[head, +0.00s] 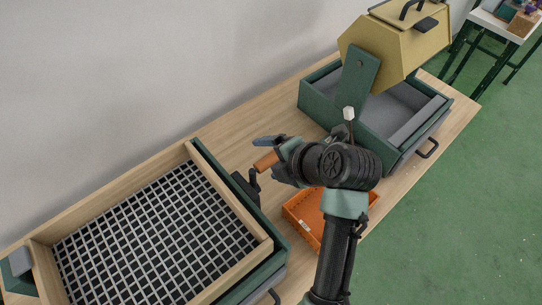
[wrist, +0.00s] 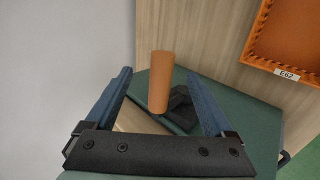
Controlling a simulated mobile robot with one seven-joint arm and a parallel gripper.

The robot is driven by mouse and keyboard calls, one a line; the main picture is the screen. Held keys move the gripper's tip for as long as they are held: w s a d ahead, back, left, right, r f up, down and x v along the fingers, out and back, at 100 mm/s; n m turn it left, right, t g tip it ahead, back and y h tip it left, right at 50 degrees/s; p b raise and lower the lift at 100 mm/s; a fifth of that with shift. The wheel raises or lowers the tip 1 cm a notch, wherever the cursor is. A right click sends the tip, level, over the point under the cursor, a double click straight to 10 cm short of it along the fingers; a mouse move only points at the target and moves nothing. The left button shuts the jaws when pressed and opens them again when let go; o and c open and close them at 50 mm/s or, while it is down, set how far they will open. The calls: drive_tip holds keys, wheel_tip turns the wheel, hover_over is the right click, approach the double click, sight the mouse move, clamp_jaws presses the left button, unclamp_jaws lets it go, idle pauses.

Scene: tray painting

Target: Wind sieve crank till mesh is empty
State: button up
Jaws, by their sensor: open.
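The sieve is a wooden frame (head: 228,186) around a pale wire mesh (head: 150,235), set in a green box at the lower left of the head view. I see no material on the visible mesh. Its crank has a black arm (head: 246,187) on the right side and an orange-brown handle (head: 265,161). My gripper (head: 273,155) is open at the handle. In the wrist view, the handle (wrist: 160,82) stands between the two blue fingers of my gripper (wrist: 158,76), with gaps on both sides. The black crank arm (wrist: 181,108) shows behind it.
An orange tray (head: 304,216) lies on the wooden table (head: 232,140) below my arm; its label shows in the wrist view. A green box (head: 318,95) with a yellow drum (head: 385,48) stands at the upper right. A wall runs behind the table.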

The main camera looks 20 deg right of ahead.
drive_tip(key=shift+s+r, duration=0.1)
drive_tip(key=p+v, duration=0.4)
drive_tip(key=v, duration=0.1)
drive_tip(key=shift+s+d+r, duration=0.1)
drive_tip(key=shift+s+r, duration=0.1)
drive_tip(key=shift+r, duration=0.1)
drive_tip(key=shift+p+v, duration=0.65)
drive_tip(key=shift+v, duration=0.4)
drive_tip(key=shift+f, duration=0.1)
drive_tip(key=w+a+r+m+t+h, duration=0.1)
drive_tip(key=w+a+r+m+t, duration=0.2)
drive_tip(key=r, duration=0.6)
drive_tip(key=w+a+r+m+t+h, duration=0.1)
drive_tip(key=w+r+m+t, duration=0.3)
drive_tip(key=r, duration=0.6)
drive_tip(key=w+a+r+m+t+h, duration=0.1)
drive_tip(key=w+r+m+t+h, duration=0.15)
drive_tip(key=r+m, duration=0.45)
drive_tip(key=s+a+r+m+t, duration=0.2)
drive_tip(key=s+a+r+t, duration=0.1)
drive_tip(key=r, duration=0.6)
drive_tip(key=s+a+r+m+t+y, duration=0.1)
drive_tip(key=s+a+r+m+t, duration=0.2)
drive_tip(key=s+r, duration=0.2)
drive_tip(key=s+a+r+m+t, duration=0.3)
drive_tip(key=s+r, duration=0.1)
drive_tip(key=r, duration=0.8)
drive_tip(key=shift+a+r+t, duration=0.3)
drive_tip(key=shift+a+t, duration=0.05)
drive_tip(key=shift+y, duration=0.25)
